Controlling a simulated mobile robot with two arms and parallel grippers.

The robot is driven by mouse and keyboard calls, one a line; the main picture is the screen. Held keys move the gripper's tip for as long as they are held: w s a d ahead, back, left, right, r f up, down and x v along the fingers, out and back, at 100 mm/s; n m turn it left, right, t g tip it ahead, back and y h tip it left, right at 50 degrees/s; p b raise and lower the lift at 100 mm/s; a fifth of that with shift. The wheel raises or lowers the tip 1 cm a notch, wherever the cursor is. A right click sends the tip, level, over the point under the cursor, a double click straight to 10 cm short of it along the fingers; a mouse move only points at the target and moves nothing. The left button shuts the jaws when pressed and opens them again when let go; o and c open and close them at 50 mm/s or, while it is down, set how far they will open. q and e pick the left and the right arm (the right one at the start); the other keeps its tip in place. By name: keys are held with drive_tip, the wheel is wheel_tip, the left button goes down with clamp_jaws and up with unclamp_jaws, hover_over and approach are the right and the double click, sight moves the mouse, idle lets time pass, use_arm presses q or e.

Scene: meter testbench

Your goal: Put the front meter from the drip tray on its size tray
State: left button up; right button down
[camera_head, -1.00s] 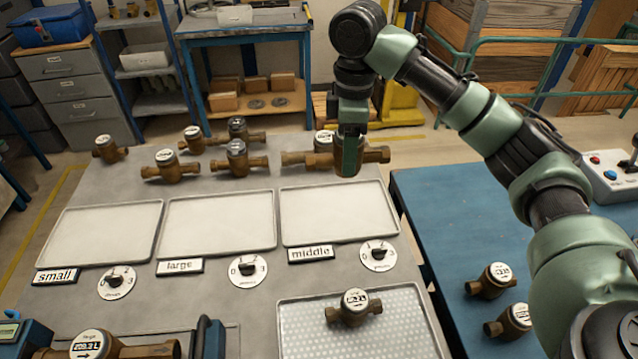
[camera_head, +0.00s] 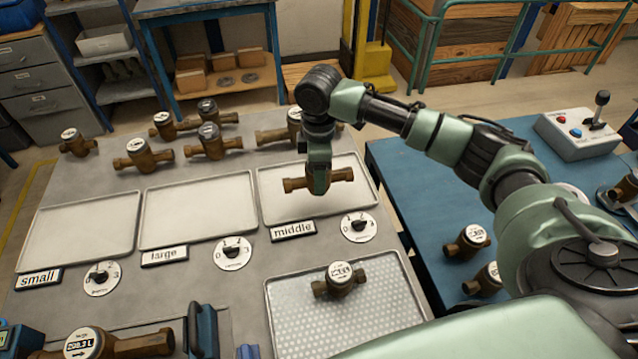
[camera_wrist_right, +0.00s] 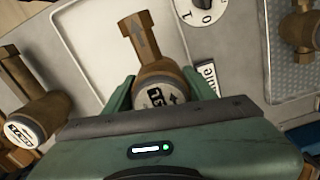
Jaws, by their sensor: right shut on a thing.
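My right gripper (camera_head: 319,180) is shut on a brass meter (camera_head: 342,174) and holds it over the tray labelled middle (camera_head: 275,208). I cannot tell whether the meter touches this tray. In the right wrist view the held meter (camera_wrist_right: 146,45) lies between the fingers, its dial partly hidden by the gripper body. The drip tray (camera_head: 300,315), with a dotted surface, is at the front centre and holds one other brass meter (camera_head: 340,278). The small tray (camera_head: 75,236) and the large tray (camera_head: 195,210) are empty. My left gripper is not in view.
Several brass meters stand behind the trays, one (camera_head: 290,127) just behind the middle tray. Numbered dials, such as the one by the middle label (camera_head: 358,227), sit in front. A large meter (camera_head: 90,343) is at the bottom left. A blue table (camera_head: 430,200) stands to the right.

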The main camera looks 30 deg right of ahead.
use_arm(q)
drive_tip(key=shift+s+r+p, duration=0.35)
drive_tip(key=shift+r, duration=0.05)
use_arm(e)
drive_tip(key=shift+f, duration=2.15)
drive_tip(key=shift+f, duration=0.1)
drive_tip(key=c, duration=0.5)
unclamp_jaws()
wheel_tip(320, 180, up, 11)
drive_tip(key=b, duration=0.2)
drive_tip(key=shift+b, duration=0.4)
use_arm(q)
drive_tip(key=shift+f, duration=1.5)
use_arm(e)
drive_tip(key=shift+r, duration=0.6)
